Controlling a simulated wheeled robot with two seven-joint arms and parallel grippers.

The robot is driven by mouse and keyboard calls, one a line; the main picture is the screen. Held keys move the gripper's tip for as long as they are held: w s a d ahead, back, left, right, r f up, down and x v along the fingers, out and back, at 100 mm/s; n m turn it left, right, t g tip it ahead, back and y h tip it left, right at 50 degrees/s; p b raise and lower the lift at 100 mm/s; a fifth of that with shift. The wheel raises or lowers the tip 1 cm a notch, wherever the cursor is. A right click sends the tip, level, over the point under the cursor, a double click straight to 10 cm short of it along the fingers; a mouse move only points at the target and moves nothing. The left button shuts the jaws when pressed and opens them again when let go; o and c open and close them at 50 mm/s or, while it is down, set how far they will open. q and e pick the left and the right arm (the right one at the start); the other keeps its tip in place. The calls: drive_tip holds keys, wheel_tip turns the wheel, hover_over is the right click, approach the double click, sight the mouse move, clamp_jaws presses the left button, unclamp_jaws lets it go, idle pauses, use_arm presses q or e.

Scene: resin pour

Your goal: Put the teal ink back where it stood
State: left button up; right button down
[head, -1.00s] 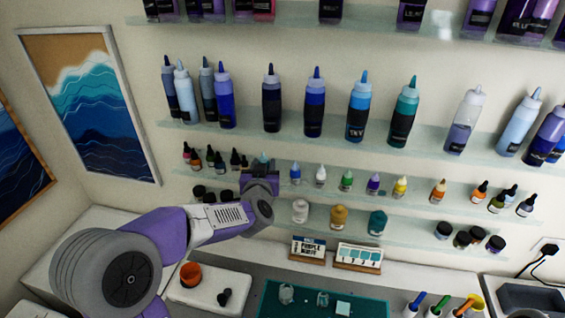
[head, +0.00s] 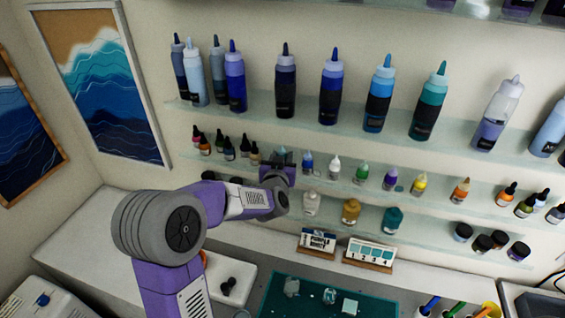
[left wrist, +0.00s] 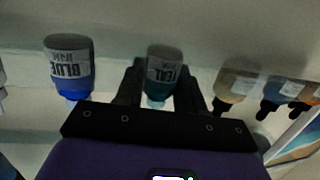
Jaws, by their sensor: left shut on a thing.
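The teal ink (left wrist: 163,75) is a small bottle with a white label, held between the two dark fingers of my left gripper (left wrist: 160,92) in the left wrist view. In the head view only its teal top (head: 281,151) shows above my left gripper (head: 278,172); the rest is hidden. It is at the small-ink shelf (head: 325,184), between the dark-capped bottles and the blue ink (head: 307,163). The blue ink also shows beside the gripper in the left wrist view (left wrist: 69,68). I cannot tell whether the teal ink touches the shelf. My right gripper is not in view.
White (head: 335,167), green (head: 361,173), purple (head: 390,179) and yellow (head: 419,184) inks stand further right. A small teal patch (head: 399,188) shows between purple and yellow. Dark-capped bottles (head: 229,149) stand close left. Large bottles fill the shelf above; jars (head: 351,211) stand below.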

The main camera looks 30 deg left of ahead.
use_arm(q)
drive_tip(key=shift+s+r, duration=0.1)
drive_tip(key=shift+r, duration=0.05)
drive_tip(key=shift+f, duration=0.25)
drive_tip(key=o, duration=1)
drive_tip(key=shift+r, duration=0.1)
drive_tip(key=shift+o, duration=0.2)
drive_tip(key=shift+r, duration=0.2)
drive_tip(key=p+v, duration=0.1)
drive_tip(key=v, duration=1.1)
